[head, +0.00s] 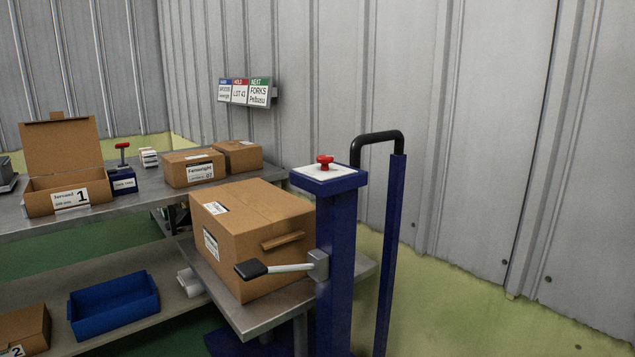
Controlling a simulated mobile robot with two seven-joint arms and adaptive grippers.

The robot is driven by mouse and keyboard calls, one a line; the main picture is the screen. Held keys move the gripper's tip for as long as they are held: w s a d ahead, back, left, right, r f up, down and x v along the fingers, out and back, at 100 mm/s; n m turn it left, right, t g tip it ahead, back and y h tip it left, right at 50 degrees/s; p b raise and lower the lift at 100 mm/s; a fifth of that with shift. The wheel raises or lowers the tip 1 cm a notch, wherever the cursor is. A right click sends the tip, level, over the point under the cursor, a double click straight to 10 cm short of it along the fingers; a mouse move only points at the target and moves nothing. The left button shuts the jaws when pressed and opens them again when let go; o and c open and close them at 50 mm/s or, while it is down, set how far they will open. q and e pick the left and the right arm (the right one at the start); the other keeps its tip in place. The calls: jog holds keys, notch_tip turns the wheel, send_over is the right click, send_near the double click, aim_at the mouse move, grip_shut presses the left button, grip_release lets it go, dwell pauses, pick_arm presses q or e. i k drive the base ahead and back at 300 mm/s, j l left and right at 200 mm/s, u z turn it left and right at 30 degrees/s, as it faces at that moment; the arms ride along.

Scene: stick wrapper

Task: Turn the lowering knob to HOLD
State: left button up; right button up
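A red knob (325,161) sits on a white plate (345,172) on top of the blue post (338,250). It is the only red knob on this post. It is too small to read which way it points, and no HOLD marking is legible on the plate. A lever with a black grip (252,269) sticks out to the left from a grey bracket on the post. Neither of my grippers is in the head view.
A large closed carton (255,230) rests on a grey platform left of the post. A black-topped blue handle frame (392,200) stands right of it. Floor at right is clear.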

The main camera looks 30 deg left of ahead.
aim_at(324, 160)
jog(key=k+j+z, duration=0.25)
jog(key=j+z, duration=0.15)
jog(key=j, duration=0.2)
jog(key=k+j+z, duration=0.8)
jog(key=i+j, duration=0.05)
jog(key=j, duration=0.1)
